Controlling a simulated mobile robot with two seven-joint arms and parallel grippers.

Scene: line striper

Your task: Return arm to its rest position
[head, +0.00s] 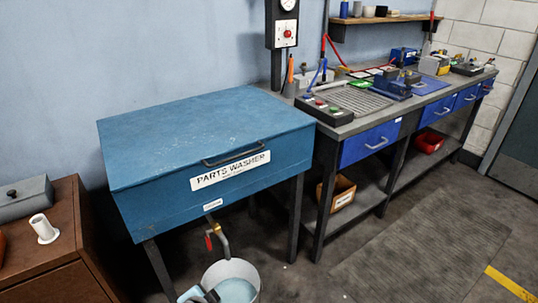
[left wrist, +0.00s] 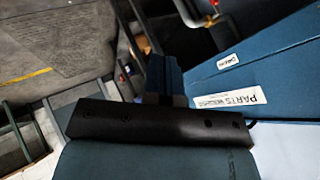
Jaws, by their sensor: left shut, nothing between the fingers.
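My left gripper (left wrist: 164,62) shows in the left wrist view as a black bar with two blue fingers drawn together, with nothing between them. Past its fingers are the dark floor and, to the right, the blue parts washer (left wrist: 265,70), tilted in that view. In the head view the parts washer (head: 205,135) stands against the wall with its lid down. A pale blue and dark part at the bottom edge, over the bucket's left side, may be my arm; I cannot tell. My right gripper is in neither view.
A grey bucket (head: 254,272) with bluish liquid stands under the washer's drain tap (head: 222,240). A brown cabinet (head: 60,250) is at left. A workbench (head: 350,126) with blue drawers and tools runs along the right. The floor in front of the bench (head: 410,250) is clear.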

